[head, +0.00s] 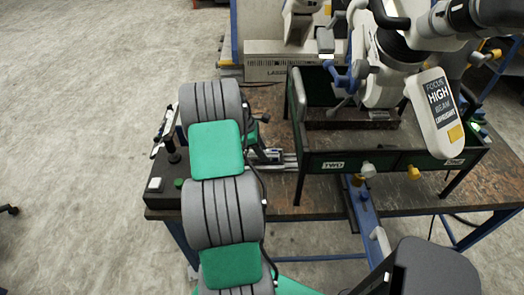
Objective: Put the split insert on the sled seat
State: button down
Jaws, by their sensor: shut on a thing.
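The grey and green links of my arm fill the centre left of the head view and cover part of the bench. My gripper cannot be made out; it seems hidden behind these links. I cannot pick out the split insert. Pale metal rails (288,161) show just right of my arm, beside a small green and blue part (266,156). I cannot tell whether these belong to the sled, and its seat cannot be made out.
A brown bench (330,198) carries a dark green frame marked TWD (385,161), with knobs on its front. A white microscope-like head with a label (437,105) overhangs its right end. A black control box (166,196) sits at the bench's left edge. Open floor lies left.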

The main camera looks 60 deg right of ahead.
jog(key=c, duration=1.4)
grip_release()
jog(key=shift+f, duration=0.15)
jog(key=o, duration=0.5)
jog(key=v, duration=1.3)
jog(key=w+a+r+m+t+h, duration=0.1)
jog(key=w+a+r, duration=0.25)
jog(key=a, duration=0.25)
jog(key=w+a+r+t, duration=0.2)
jog(key=w+a, duration=0.3)
jog(key=a, duration=0.1)
jog(key=w+a+r+m+t+y, duration=0.1)
jog(key=a+r+t, duration=0.1)
jog(key=a, duration=1)
jog(key=w+a+r+m+t, duration=0.1)
jog(key=a+r+m+t, duration=0.1)
jog(key=a, duration=1.1)
jog(key=s+a, duration=0.1)
jog(key=a, duration=0.2)
jog(key=s+a+f+y, duration=0.1)
jog(key=s+a, duration=0.1)
jog(key=a, duration=0.1)
jog(key=s+a+f+m+t+y, duration=0.1)
jog(key=a, duration=0.3)
jog(key=shift+s+f, duration=0.1)
jog(key=shift+s, duration=0.25)
jog(key=shift+a, duration=0.1)
